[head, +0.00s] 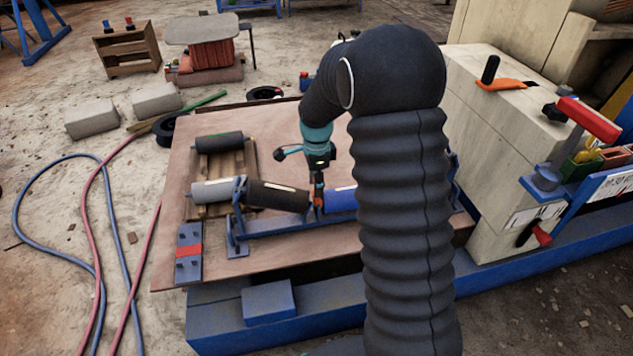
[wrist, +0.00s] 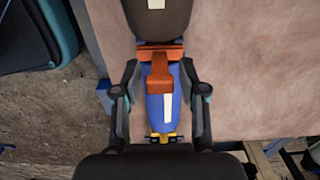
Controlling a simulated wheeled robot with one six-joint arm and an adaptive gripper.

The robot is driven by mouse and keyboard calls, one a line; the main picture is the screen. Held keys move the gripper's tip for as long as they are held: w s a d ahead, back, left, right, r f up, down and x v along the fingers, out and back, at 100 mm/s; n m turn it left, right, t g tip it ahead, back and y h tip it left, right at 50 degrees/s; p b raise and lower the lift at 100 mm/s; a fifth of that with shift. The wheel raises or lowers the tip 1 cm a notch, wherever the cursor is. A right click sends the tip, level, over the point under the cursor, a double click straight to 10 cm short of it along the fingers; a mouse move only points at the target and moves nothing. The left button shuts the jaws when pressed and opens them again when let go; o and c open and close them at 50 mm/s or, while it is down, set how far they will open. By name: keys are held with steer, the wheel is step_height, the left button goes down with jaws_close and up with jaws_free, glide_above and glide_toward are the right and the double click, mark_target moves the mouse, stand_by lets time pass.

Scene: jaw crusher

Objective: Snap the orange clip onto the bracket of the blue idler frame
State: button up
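The orange clip (wrist: 158,82) shows in the wrist view as a T shape, lying between my fingers over the joint of a dark roller (wrist: 160,20) and a blue roller (wrist: 155,112). In the head view the clip (head: 319,194) is a small orange patch under my gripper (head: 319,180). My gripper (wrist: 160,68) is spread, with a gap on both sides of the clip's stem; contact at the crosspiece ends is unclear. The blue idler frame (head: 275,226) lies on the board and carries the dark and blue rollers. Its bracket is hidden at the clip.
The brown board (head: 175,215) also bears a grey roller (head: 213,190), another dark roller (head: 219,142) on a wooden pallet, and a blue plate with a red band (head: 188,252). A pale machine block (head: 500,150) stands at the right. Hoses lie on the floor left.

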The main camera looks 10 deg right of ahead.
steer(key=shift+r, duration=0.1)
step_height(320, 180, up, 12)
stand_by(0.7)
